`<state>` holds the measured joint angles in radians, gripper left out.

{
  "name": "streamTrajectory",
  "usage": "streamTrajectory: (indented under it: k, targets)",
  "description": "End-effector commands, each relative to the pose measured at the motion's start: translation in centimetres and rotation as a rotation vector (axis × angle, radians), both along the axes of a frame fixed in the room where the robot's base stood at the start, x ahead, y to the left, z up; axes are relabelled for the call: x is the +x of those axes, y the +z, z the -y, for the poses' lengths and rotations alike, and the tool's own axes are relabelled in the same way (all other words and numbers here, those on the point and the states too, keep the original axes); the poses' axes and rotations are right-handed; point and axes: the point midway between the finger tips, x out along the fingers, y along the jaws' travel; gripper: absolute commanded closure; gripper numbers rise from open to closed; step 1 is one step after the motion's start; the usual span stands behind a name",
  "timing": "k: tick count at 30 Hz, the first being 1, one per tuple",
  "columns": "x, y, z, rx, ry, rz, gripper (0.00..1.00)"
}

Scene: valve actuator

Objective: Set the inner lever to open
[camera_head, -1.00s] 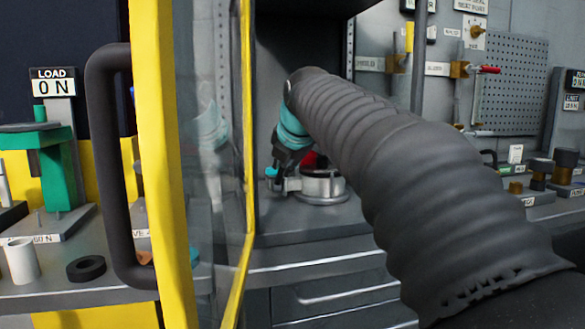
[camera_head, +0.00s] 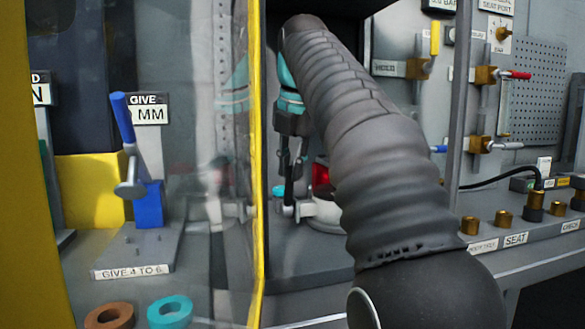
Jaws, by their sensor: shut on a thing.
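The inner lever sits low inside the dark-backed enclosure, and its small teal end (camera_head: 278,191) shows at the left of my fingers. A round metal body (camera_head: 325,208) with a red part (camera_head: 320,178) stands just right of it, partly hidden behind my arm. My gripper (camera_head: 287,198) points down at the lever and is shut on it. The contact itself is small and dark, so the exact grip and the lever's angle are hard to tell.
A yellow-framed glass door (camera_head: 258,170) stands close along the left of my arm. Through it show a blue-handled valve stand (camera_head: 148,200) and two rings (camera_head: 170,312). At the right are a panel with valves (camera_head: 486,75) and a bench with brass fittings (camera_head: 504,218).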

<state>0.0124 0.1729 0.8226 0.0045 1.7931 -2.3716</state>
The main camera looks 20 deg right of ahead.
Motion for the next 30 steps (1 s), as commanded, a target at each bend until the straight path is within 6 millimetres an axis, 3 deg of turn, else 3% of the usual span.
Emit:
streamTrajectory:
  k: [20, 21, 23, 30]
  targets:
    - [-0.07, 0.2, 0.19, 0.004, -0.003, -0.038, 1.0]
    - [-0.07, 0.2, 0.2, 0.004, -0.003, -0.038, 0.73]
    - [-0.07, 0.2, 0.23, 0.004, -0.004, -0.038, 0.58]
    - [-0.06, 0.17, 0.35, 0.002, -0.007, -0.038, 0.58]
